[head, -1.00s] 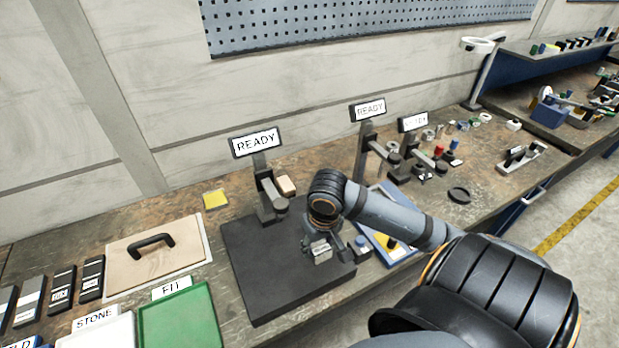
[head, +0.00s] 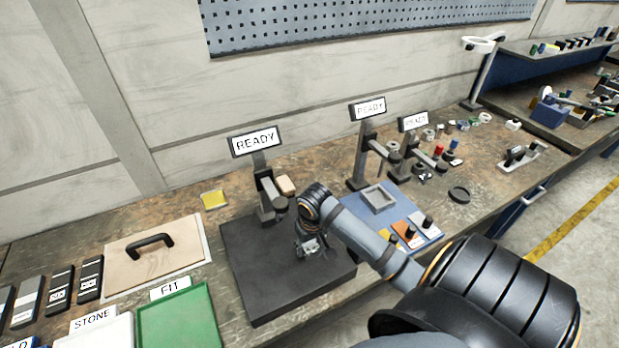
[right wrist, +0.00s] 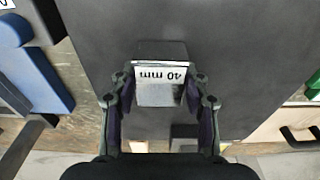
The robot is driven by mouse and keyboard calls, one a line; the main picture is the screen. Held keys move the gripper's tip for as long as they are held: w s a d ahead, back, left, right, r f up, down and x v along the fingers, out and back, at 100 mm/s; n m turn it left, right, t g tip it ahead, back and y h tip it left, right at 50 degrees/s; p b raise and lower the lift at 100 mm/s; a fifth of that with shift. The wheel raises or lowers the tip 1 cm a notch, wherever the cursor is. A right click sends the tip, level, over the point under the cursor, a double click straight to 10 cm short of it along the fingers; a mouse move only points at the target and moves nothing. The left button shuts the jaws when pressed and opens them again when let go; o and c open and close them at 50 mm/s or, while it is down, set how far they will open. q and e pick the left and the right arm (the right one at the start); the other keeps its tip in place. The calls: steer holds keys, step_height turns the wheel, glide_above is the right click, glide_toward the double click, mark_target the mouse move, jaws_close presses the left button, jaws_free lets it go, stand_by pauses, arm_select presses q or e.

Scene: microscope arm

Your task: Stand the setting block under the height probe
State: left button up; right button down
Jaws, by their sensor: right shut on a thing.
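The height probe (head: 269,200) stands at the back of a dark flat base plate (head: 265,285), under a display reading READY (head: 255,142). My right gripper (head: 312,250) is over the plate, in front and to the right of the probe. In the right wrist view the gripper (right wrist: 161,92) is shut on the setting block (right wrist: 160,72), a grey block marked 40 mm, which reads upside down there. The block's underside is hidden, so I cannot tell whether it touches the plate. My left gripper is not in view.
A blue board (head: 405,205) with a grey square frame and several black-knobbed pieces lies right of the plate. Two more READY stands (head: 362,160) are behind it. A green FIT tray (head: 180,320) and a wooden board with a black handle (head: 150,247) lie left. The plate's left part is clear.

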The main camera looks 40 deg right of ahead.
mark_target(312, 249)
steer(key=c, duration=0.7)
jaws_free()
steer(key=shift+f, duration=0.1)
steer(key=shift+o, duration=0.2)
step_height(312, 249, up, 12)
steer(key=s, duration=0.1)
steer(key=shift+s+a, duration=0.25)
